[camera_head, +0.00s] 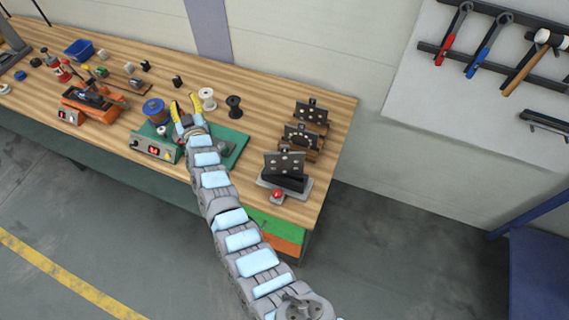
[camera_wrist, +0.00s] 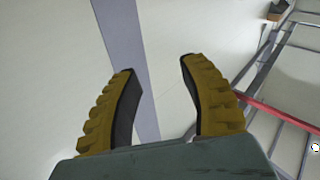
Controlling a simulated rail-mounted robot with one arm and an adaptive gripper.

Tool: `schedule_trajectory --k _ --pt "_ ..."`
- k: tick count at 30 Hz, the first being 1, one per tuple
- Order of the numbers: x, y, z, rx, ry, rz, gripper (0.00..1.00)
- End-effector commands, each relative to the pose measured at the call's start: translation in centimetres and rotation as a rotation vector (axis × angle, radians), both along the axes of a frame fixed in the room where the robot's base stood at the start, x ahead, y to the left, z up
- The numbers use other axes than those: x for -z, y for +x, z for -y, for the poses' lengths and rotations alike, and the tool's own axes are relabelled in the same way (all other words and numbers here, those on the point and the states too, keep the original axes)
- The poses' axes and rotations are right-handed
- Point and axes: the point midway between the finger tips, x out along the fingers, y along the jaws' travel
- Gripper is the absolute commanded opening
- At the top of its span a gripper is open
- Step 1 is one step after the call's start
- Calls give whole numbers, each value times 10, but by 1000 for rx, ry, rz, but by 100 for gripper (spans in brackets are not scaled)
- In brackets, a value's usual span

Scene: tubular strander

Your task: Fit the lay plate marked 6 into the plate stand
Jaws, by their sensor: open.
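My gripper (camera_head: 184,107) is open and empty, its yellow fingers above the bench around the green machine. In the wrist view its two ridged fingers (camera_wrist: 164,100) are spread, with only wall between them. Two dark plates with pale holes, one at the back (camera_head: 311,112) and one in front of it (camera_head: 300,137), stand upright in a wooden rack (camera_head: 312,154) to the right of my gripper. Another dark holed plate (camera_head: 284,163) stands upright on a grey base with a red knob (camera_head: 277,194), nearer the bench front. No number is readable, so I cannot tell which plate is marked 6.
The wooden bench (camera_head: 330,108) holds a blue spool (camera_head: 155,110), a white spool (camera_head: 207,98), a black spool (camera_head: 234,105) and an orange machine (camera_head: 90,103). My arm crosses the bench's front edge. Tools hang on the right wall. Bare bench lies behind the spools.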

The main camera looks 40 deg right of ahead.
Motion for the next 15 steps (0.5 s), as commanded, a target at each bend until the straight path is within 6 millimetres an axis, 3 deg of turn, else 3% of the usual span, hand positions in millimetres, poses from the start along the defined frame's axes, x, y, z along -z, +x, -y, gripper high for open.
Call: schedule_trajectory --k 7,15 --pt "-4 39 21 -94 -36 -207 44" --pt "-6 51 36 -225 -109 -446 44"
